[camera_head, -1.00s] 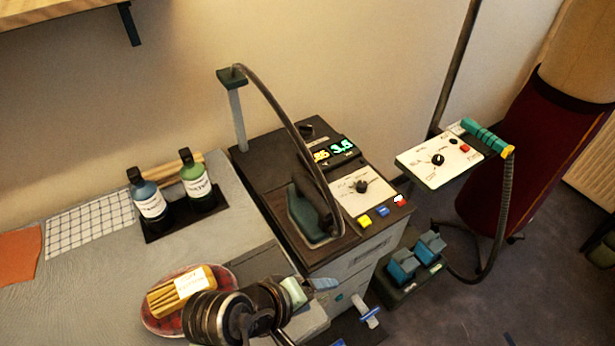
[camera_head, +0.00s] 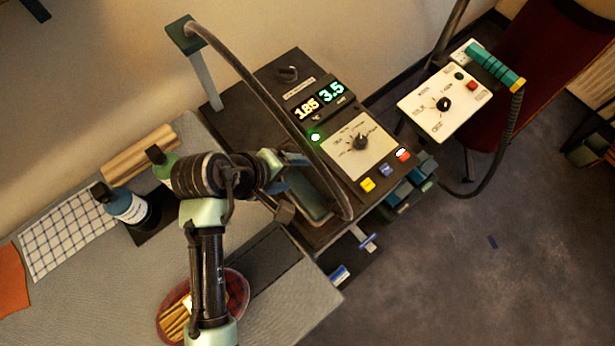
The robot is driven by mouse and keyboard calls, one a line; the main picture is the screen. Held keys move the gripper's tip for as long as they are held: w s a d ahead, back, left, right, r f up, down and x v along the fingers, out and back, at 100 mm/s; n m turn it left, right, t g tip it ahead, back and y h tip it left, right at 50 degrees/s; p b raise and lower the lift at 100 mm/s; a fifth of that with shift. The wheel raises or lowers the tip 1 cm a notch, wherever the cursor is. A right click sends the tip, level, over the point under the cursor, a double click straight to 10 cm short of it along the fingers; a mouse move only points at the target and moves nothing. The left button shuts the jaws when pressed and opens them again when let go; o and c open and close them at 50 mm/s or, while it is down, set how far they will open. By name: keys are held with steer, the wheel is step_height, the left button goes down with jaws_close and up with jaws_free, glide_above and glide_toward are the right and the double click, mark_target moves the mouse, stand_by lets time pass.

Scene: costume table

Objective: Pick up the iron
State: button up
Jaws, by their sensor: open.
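The iron (camera_head: 312,203) is dark with a teal-grey lower part. It rests on the near end of the black steam station (camera_head: 258,100), with a dark hose arching from the station's post down toward it. My gripper (camera_head: 290,183) is open and over the iron's left side. My arm and gripper hide part of the iron. I cannot tell whether the fingers touch it or stand around its handle.
A blue bottle (camera_head: 128,206) and a green bottle (camera_head: 162,165) stand on the grey table (camera_head: 75,300) to the left. A white control panel (camera_head: 445,104) with a teal handle stands to the right.

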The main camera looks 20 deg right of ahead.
mark_target(305, 169)
steer(key=x, duration=0.5)
steer(key=p+x, duration=0.1)
steer(key=x, duration=0.2)
steer(key=shift+w+f, duration=0.1)
steer(key=shift+w, duration=0.3)
jaws_close()
stand_by(1.0)
steer(key=shift+w, duration=0.1)
